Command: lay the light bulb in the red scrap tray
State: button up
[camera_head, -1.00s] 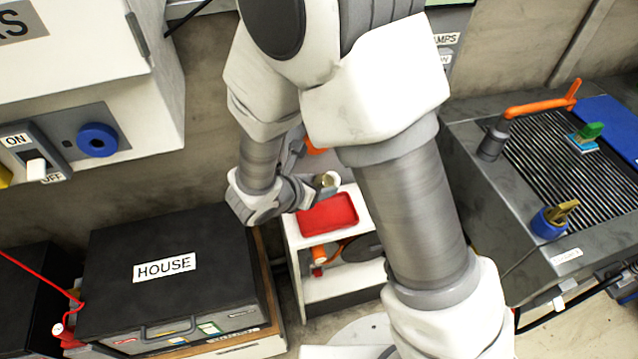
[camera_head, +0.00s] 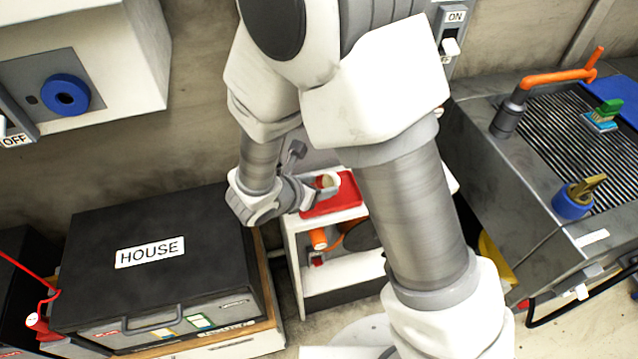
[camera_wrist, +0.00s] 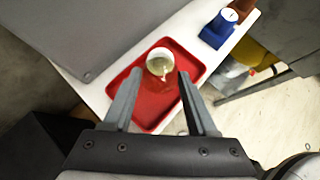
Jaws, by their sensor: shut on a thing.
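The red scrap tray (camera_head: 347,190) lies on a white stand, and it also fills the middle of the wrist view (camera_wrist: 150,112). My gripper (camera_wrist: 160,71) is shut on the light bulb (camera_wrist: 160,63), a whitish round shape with a yellowish clear part, between the fingertips. In the wrist view the bulb appears over the far part of the tray; whether it touches the tray I cannot tell. In the head view my gripper (camera_head: 312,190) is at the tray's left side, with the bulb (camera_head: 328,181) small at its tip.
The white stand (camera_head: 293,245) has an orange item (camera_head: 318,238) on its lower shelf. A black HOUSE case (camera_head: 180,220) stands at the left. A grated sink unit (camera_head: 510,160) is at the right. A blue holder (camera_wrist: 218,30) sits beyond the tray in the wrist view.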

jog(key=o, duration=0.8)
jog(key=shift+c, duration=0.2)
jog(key=s+a+r+p, duration=0.2)
jog(key=s+r+p, duration=0.1)
jog(key=r+p, duration=0.3)
jog(key=shift+r, duration=0.55)
dwell(0.8)
jog(key=shift+s+a, duration=0.1)
dwell(0.4)
